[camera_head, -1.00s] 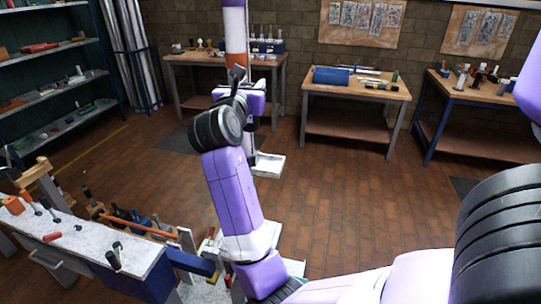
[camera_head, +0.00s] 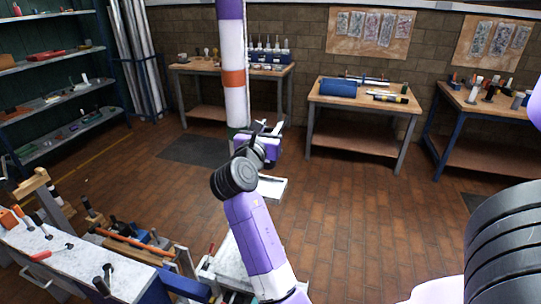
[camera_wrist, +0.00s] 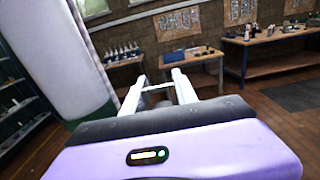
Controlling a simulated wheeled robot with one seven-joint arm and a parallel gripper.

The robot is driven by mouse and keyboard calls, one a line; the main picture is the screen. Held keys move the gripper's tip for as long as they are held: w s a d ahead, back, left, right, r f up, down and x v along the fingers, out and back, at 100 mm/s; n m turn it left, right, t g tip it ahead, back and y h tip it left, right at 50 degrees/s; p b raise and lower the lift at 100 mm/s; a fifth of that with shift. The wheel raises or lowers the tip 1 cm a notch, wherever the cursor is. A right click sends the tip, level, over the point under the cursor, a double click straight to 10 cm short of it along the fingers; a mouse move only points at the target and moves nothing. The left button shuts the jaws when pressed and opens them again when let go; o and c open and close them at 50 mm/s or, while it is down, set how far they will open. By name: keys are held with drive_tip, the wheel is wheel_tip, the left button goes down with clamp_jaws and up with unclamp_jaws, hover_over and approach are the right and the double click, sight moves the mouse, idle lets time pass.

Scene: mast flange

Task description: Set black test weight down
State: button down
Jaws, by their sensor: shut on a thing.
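My gripper (camera_head: 264,130) is at the end of my purple arm, close to the striped mast (camera_head: 234,78) in the head view. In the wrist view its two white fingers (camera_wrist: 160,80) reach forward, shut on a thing. Only a small dull dark patch (camera_wrist: 157,97) shows between them, so the black test weight's shape is mostly hidden. The mast stands upright, white with purple and orange bands. It fills the left of the wrist view (camera_wrist: 60,50), beside the fingers. I cannot tell whether the gripper touches it.
A cluttered workbench (camera_head: 60,245) is at the lower left. Wooden tables (camera_head: 360,102) stand along the brick wall, and shelves (camera_head: 50,105) at the left. The brick floor at centre right is clear.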

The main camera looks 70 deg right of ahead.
wheel_tip(320, 180, down, 8)
drive_tip(key=shift+b, duration=0.3)
drive_tip(key=shift+f, duration=0.25)
drive_tip(key=c, duration=1)
unclamp_jaws()
drive_tip(key=shift+o, duration=0.2)
